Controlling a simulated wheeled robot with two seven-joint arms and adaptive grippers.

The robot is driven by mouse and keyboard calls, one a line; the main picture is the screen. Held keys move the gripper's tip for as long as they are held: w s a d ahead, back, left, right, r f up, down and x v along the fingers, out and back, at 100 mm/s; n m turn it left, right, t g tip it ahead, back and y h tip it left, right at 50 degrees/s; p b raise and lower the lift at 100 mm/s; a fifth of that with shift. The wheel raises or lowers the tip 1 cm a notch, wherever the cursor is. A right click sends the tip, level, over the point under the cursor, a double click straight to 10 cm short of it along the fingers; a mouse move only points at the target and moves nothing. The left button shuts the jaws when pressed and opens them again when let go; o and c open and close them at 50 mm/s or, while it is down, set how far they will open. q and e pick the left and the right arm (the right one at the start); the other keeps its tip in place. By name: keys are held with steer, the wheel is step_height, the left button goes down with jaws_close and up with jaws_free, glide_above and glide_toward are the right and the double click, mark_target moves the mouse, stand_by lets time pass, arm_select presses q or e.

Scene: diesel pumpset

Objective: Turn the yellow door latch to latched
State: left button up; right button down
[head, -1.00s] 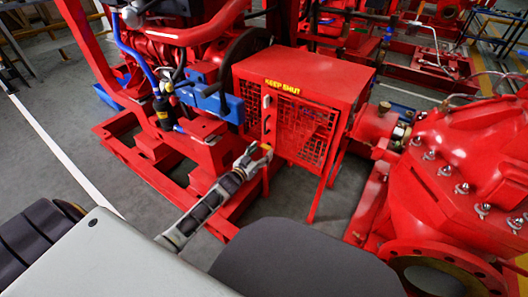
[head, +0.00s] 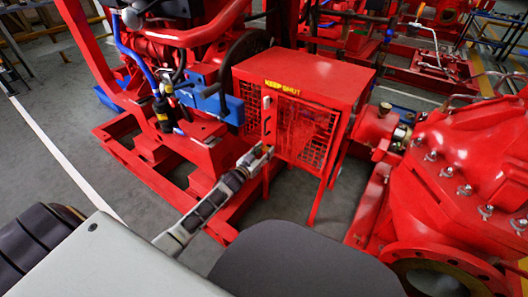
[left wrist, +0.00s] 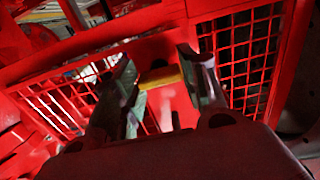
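The yellow door latch (left wrist: 162,77) shows in the left wrist view as a short bar lying roughly crosswise between my fingers. In the head view it is hidden by my gripper. The latch sits at the red mesh door of the red box (head: 300,80), which is marked KEEP SHUT. My left gripper (head: 262,155) is at the lower left part of the door front. In the left wrist view the left gripper (left wrist: 158,68) is open, with one finger on each side of the latch. I cannot tell whether the fingers touch it. My right gripper is not in view.
A pale handle (head: 267,102) is on the box front above my gripper. A red base frame (head: 150,178) and engine parts stand left of the box. A large red pump casing (head: 460,170) stands to the right. Grey floor (head: 275,202) shows below the box.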

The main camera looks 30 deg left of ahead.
arm_select(q)
steer(key=shift+c, duration=0.9)
